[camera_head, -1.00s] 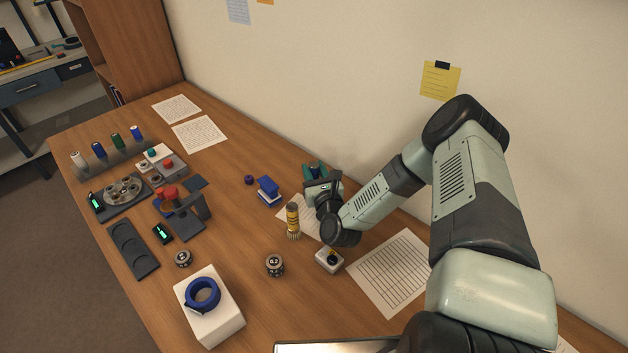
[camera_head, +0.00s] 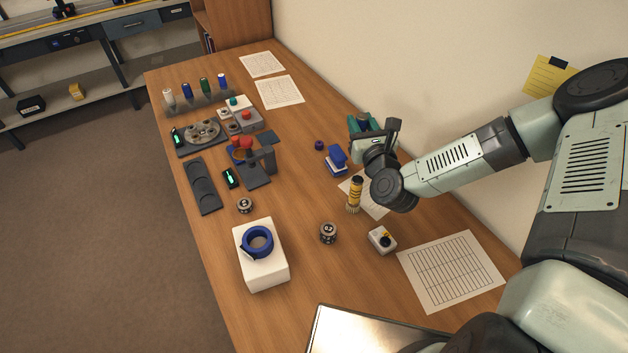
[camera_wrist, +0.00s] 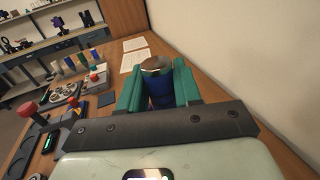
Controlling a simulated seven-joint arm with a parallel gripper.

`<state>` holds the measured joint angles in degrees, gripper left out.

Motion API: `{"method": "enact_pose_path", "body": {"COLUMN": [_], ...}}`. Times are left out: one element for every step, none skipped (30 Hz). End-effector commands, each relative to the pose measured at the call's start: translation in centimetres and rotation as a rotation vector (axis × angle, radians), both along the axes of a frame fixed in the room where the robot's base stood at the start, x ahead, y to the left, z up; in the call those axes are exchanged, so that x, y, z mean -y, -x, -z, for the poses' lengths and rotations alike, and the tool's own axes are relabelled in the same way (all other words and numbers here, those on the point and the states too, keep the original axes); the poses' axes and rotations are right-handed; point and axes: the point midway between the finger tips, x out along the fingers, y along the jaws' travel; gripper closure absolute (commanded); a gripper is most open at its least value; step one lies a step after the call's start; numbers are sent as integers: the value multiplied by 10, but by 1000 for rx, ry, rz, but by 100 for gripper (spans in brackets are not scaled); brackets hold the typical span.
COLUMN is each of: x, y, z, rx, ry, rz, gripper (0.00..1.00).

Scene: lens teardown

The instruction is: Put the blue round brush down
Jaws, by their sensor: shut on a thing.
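My gripper (camera_head: 371,126) is over the right side of the table, near the wall, behind the yellow banded brush. In the wrist view its teal fingers (camera_wrist: 158,82) are shut on a dark blue cylinder with a pale metallic end, which I take to be the blue round brush (camera_wrist: 160,97). In the head view only a little blue (camera_head: 363,118) shows between the fingers. The brush's lower part is hidden, and I cannot tell whether it touches the table.
A yellow banded brush (camera_head: 354,194) stands bristles down on paper. A blue stamp-like block (camera_head: 337,161) and a small purple knob (camera_head: 319,145) are left of my gripper. A rack (camera_head: 201,106) holds several cylinders. A white block (camera_head: 262,275) carries a blue ring (camera_head: 258,242).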

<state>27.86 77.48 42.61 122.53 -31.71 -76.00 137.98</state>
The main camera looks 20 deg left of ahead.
Motion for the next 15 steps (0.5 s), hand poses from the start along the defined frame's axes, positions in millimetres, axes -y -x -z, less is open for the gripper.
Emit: {"method": "enact_pose_path", "body": {"x": [-23, -36, -51, -63, -73, -86, -94, -103, -112, -118, -123, -128, -131, -134, -137], "y": [14, 23, 34, 43, 51, 63, 71, 79, 88, 95, 101, 107, 111, 114, 117], "z": [0, 0, 0, 0, 0, -1, -1, -2, -2, -2, -3, -3, -3, -3, -1], "rx": [-2, -4, -3, -2, -3, -2, -1, 0, 0, 2, 3, 4, 5, 5, 5], "ry": [-2, -1, -1, -1, -1, -1, -1, -1, -1, -1, -2, -3, -2, -2, -2], "rz": [-66, -105, -155, -191, -227, -272, -302, -332, -366, -390, -410, -431, -444, -456, -468], "gripper": [97, 97, 97, 97, 97, 97, 97, 97, 97, 97, 97, 97, 97, 97, 97]}}
